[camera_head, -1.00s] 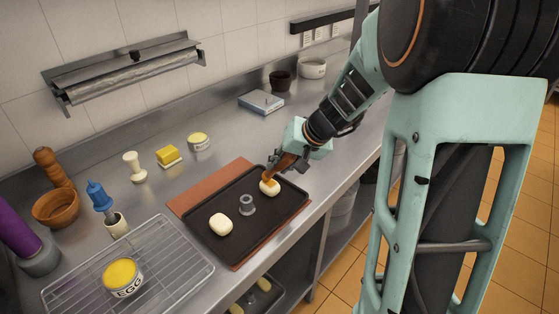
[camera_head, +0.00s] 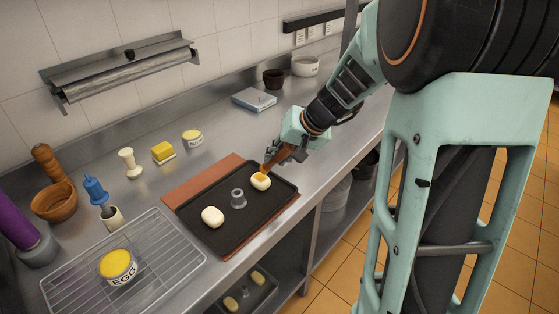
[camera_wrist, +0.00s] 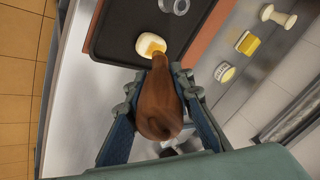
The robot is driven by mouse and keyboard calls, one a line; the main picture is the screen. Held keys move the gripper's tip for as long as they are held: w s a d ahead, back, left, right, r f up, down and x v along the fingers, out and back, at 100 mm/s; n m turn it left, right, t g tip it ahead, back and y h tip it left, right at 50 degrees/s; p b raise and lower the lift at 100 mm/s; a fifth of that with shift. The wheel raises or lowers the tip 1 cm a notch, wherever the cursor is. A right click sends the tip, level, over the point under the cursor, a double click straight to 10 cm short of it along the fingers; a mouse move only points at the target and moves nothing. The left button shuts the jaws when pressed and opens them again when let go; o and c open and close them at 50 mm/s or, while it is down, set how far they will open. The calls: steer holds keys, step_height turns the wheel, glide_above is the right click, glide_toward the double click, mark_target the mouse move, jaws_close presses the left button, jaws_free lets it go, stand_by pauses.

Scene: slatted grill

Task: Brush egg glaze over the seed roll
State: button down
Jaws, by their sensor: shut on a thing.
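My gripper (camera_head: 277,156) is shut on a brush with a brown wooden handle (camera_wrist: 160,105), held tilted over the far right part of a dark baking tray (camera_head: 240,228). The brush's tip meets the top of a pale round roll (camera_head: 260,182). That roll shows a yellow glaze patch in the wrist view (camera_wrist: 150,45). A second pale roll (camera_head: 212,217) lies at the tray's near left and looks plain. I cannot make out seeds on either. A tin marked EGG (camera_head: 118,268), with yellow on top, stands on a wire rack (camera_head: 170,262).
A clear ring-like piece (camera_head: 238,199) sits on the tray between the rolls. A blue-handled tool in a cup (camera_head: 100,196), a wooden mortar (camera_head: 54,203), a butter block (camera_head: 163,151) and a small yellow-topped tin (camera_head: 192,138) stand around.

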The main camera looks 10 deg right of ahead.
steer(key=shift+r+p, duration=1.4)
steer(key=shift+r, duration=1.15)
